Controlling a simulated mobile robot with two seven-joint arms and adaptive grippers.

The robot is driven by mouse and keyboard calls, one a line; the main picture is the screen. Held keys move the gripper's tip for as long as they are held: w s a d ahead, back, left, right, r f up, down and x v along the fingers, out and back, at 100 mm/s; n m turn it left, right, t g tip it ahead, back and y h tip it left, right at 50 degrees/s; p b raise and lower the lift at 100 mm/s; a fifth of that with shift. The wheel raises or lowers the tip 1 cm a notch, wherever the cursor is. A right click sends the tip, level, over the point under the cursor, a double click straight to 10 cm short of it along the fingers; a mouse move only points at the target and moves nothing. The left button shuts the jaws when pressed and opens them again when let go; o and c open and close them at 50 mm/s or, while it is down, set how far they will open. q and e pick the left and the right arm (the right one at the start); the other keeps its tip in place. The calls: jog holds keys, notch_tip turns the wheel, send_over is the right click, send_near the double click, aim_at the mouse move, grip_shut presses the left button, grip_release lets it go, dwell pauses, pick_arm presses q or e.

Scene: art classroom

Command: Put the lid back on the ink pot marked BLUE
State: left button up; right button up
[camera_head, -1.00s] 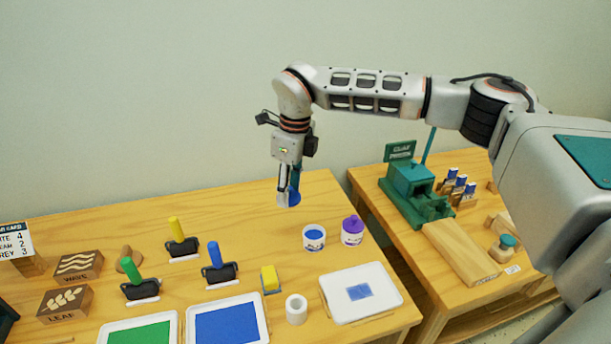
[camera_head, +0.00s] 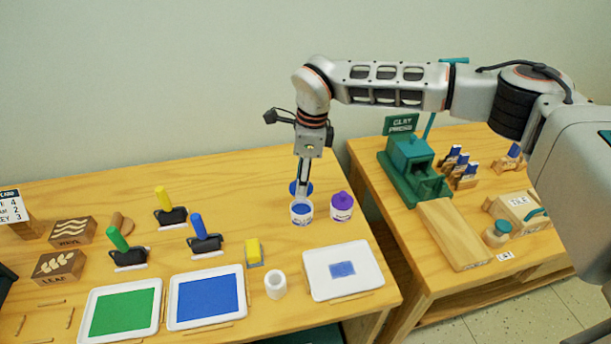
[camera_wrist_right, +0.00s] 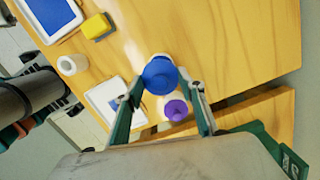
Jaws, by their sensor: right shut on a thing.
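My right gripper (camera_head: 302,190) points down and is shut on the blue lid (camera_head: 308,188), whose disc shows partly behind the fingers. In the right wrist view the blue lid (camera_wrist_right: 160,72) sits between the fingertips (camera_wrist_right: 163,90). The white ink pot with blue ink (camera_head: 301,217) stands open on the table just below the lid in the head view; the fingers overlap its far rim, and I cannot tell the gap exactly. In the wrist view the lid hides most of that pot. My left gripper is not in view.
A pot with a purple lid (camera_head: 342,207) stands close to the right of the open pot. Rollers and ink trays are to the left. A side table (camera_head: 450,235) holds a green press (camera_head: 412,170).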

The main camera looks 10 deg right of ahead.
jog(key=shift+f+b, duration=1.2)
jog(key=shift+f, duration=0.7)
jog(key=shift+f+b, duration=0.45)
jog(key=shift+f, duration=0.65)
jog(key=shift+p, duration=0.3)
jog(key=shift+f, duration=0.15)
dwell(0.7)
jog(key=o, duration=0.8)
jog(key=shift+o, duration=0.2)
jog(key=o, duration=0.5)
